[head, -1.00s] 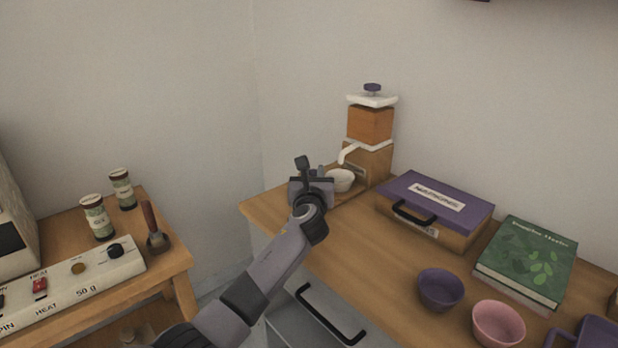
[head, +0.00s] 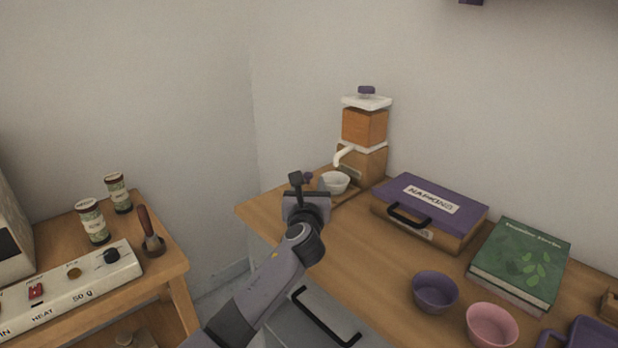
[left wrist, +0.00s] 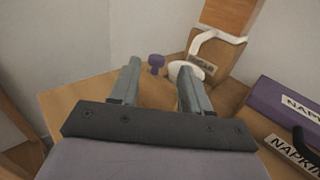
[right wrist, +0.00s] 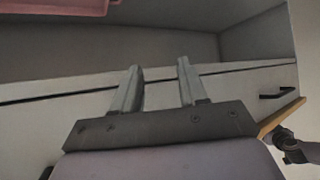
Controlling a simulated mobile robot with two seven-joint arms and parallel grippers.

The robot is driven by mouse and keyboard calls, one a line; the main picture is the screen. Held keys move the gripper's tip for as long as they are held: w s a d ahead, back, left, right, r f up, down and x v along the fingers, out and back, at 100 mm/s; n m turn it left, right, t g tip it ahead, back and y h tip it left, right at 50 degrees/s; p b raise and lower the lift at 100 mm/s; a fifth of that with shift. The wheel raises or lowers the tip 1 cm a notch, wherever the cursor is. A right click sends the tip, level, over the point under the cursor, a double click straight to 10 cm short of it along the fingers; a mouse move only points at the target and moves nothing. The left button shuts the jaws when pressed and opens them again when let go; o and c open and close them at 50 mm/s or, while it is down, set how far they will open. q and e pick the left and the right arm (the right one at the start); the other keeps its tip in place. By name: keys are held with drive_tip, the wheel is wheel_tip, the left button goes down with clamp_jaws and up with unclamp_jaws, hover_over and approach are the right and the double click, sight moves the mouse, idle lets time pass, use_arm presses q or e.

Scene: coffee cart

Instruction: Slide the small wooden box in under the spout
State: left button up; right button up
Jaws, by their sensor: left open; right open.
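The dispenser with the white spout (head: 344,156) stands at the back of the counter. A white bowl (head: 334,183) is below the spout, by a low wooden edge (head: 346,197). A purple knob (left wrist: 155,61) shows beside the bowl, seen between my left fingers. A small wooden box cannot be made out clearly; my left gripper hides part of that spot, and a small wooden piece (head: 609,306) is cut off at the right edge. My left gripper (left wrist: 160,70) is open and empty, in front of the bowl. My right gripper (right wrist: 157,68) is open and empty.
A purple napkin case (head: 431,210) lies right of the dispenser. Further right are a green book (head: 520,262), a purple bowl (head: 435,291) and a pink bowl (head: 491,325). A second table (head: 170,262) with jars stands left, across a gap.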

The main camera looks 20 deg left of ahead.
use_arm(q)
drive_tip(key=shift+v, duration=1.35)
use_arm(e)
drive_tip(key=shift+r, duration=0.2)
